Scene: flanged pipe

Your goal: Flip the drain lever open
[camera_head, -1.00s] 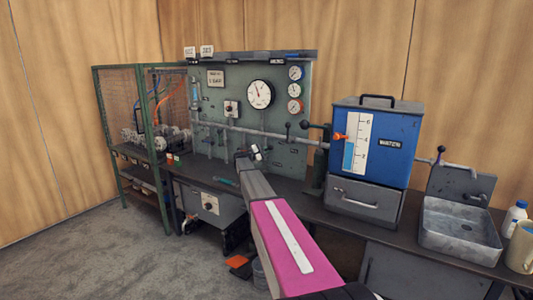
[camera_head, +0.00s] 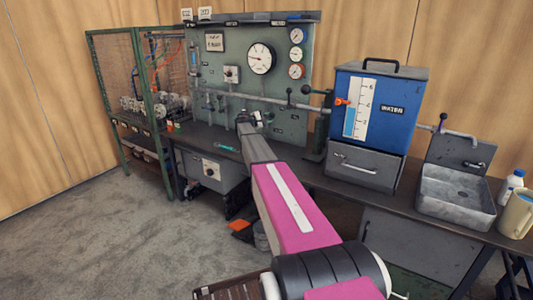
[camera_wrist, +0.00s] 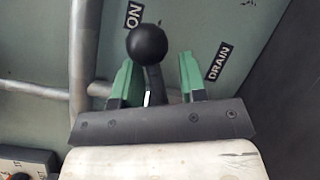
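My gripper (camera_wrist: 158,76) is open in the wrist view, with one green finger on each side of a lever. The lever has a dark stem and a black ball knob (camera_wrist: 147,44). The stem stands between the fingers, nearer the left one, and the knob rises past the fingertips. A DRAIN label (camera_wrist: 218,62) is on the green panel to the right, and an ON label (camera_wrist: 133,15) is above the knob. In the head view my gripper (camera_head: 246,122) is small in front of the panel's lower part, and the lever there cannot be made out clearly.
Grey pipes (camera_wrist: 84,60) run up and across the panel beside the left finger. A blue water tank (camera_head: 383,115) and a sink (camera_head: 455,195) stand to the right on the bench. A wire cage (camera_head: 115,80) is at the left. A large gauge (camera_head: 261,58) hangs above my gripper.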

